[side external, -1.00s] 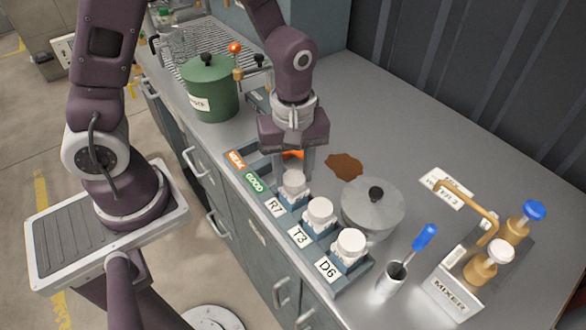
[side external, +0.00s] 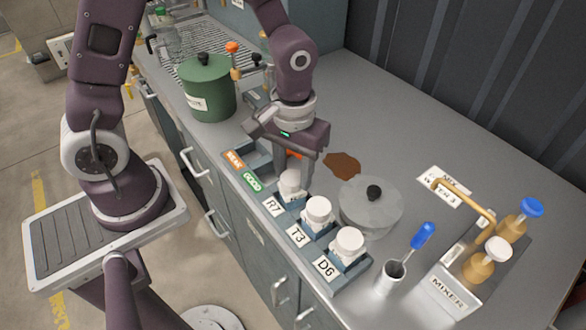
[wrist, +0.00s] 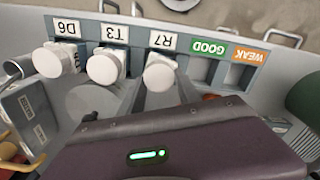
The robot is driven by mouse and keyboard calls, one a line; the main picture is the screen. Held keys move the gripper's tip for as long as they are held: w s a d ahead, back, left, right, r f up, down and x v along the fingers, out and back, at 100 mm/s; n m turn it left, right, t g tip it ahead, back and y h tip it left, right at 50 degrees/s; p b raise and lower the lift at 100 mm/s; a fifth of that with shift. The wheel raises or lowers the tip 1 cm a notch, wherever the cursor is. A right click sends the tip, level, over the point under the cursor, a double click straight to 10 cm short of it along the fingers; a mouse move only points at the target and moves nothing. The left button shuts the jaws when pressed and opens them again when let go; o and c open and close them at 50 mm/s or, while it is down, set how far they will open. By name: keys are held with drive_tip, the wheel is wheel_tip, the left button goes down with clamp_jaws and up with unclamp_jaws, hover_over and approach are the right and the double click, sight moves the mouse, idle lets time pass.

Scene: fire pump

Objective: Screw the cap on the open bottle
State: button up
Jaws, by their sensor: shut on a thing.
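My gripper (side external: 292,172) points down at the R7 place of the rack and is shut on the white cap (side external: 292,182) of the bottle there. In the wrist view this cap (wrist: 160,77) sits at the ends of the grey fingers, below the R7 label. I cannot tell whether it is fully seated, as the fingers hide part of it. The T3 bottle (side external: 318,213) and D6 bottle (side external: 347,245) stand upright beside it with white caps on. Part of an orange thing (side external: 293,154) shows behind the fingers.
The rack's GOOD (side external: 251,181) and WEAK (side external: 233,159) places look empty. A mixer (side external: 448,292) with two bottles is at right, a green pot (side external: 208,95) at back left.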

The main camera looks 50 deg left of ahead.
drive_tip(key=m, duration=0.7)
drive_tip(key=shift+d, duration=0.2)
drive_tip(key=m, duration=0.6)
drive_tip(key=shift+s+d+m, duration=0.1)
drive_tip(key=shift+d+m, duration=0.05)
drive_tip(key=shift+m, duration=0.15)
drive_tip(key=o, duration=1.7)
drive_tip(key=shift+o, duration=0.2)
drive_tip(key=shift+r, duration=0.1)
drive_tip(key=shift+r, duration=1.25)
drive_tip(key=shift+r, duration=0.1)
drive_tip(key=shift+r, duration=2.5)
